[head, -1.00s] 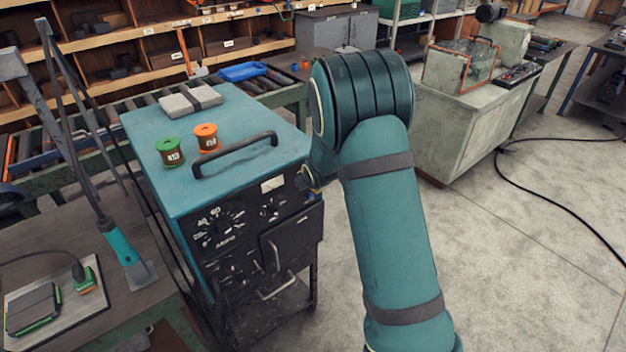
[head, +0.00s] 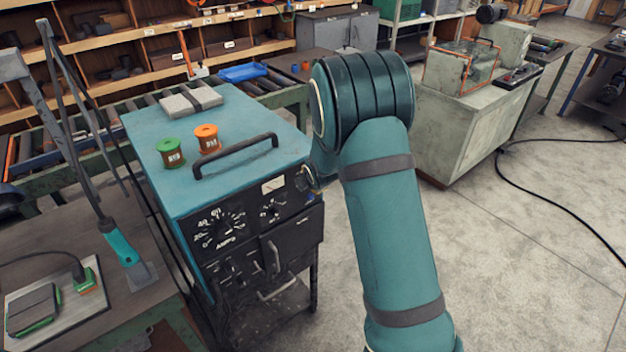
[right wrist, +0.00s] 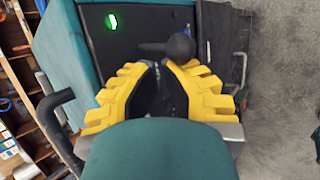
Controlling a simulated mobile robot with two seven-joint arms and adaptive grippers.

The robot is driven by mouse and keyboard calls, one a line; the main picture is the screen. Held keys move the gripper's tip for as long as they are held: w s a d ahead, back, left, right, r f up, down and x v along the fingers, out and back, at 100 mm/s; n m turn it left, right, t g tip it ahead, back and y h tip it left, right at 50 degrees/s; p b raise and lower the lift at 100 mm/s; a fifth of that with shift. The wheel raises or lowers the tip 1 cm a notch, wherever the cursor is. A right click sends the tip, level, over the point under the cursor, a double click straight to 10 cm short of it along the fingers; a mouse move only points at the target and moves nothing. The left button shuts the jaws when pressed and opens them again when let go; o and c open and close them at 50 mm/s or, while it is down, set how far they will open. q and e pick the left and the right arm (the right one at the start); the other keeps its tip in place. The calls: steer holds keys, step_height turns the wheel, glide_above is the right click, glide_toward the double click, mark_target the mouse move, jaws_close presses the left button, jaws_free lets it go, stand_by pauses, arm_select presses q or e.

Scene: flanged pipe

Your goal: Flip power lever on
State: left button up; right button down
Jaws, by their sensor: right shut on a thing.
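The power unit (head: 190,145) is a teal box with a black front panel carrying dials. In the right wrist view, a black lever with a round knob (right wrist: 180,46) sticks out from that panel. A green lamp (right wrist: 112,20) glows on the panel near it. The yellow ridged fingers of my right gripper (right wrist: 160,75) are closed in around the lever, just below the knob. In the head view my own right arm hides this gripper and most of the lever. My left gripper is not in view.
A carry handle (head: 235,158) stands up from the unit's top, with green (head: 171,153) and orange (head: 207,139) spools and a grey block (head: 191,101) behind. A bench (head: 60,240) is at left. Open floor (head: 500,250) lies to the right.

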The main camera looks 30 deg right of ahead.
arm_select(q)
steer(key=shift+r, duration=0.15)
arm_select(e)
steer(key=shift+r, duration=0.2)
arm_select(q)
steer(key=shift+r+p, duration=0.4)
steer(key=shift+p, duration=0.15)
arm_select(e)
steer(key=shift+r, duration=0.65)
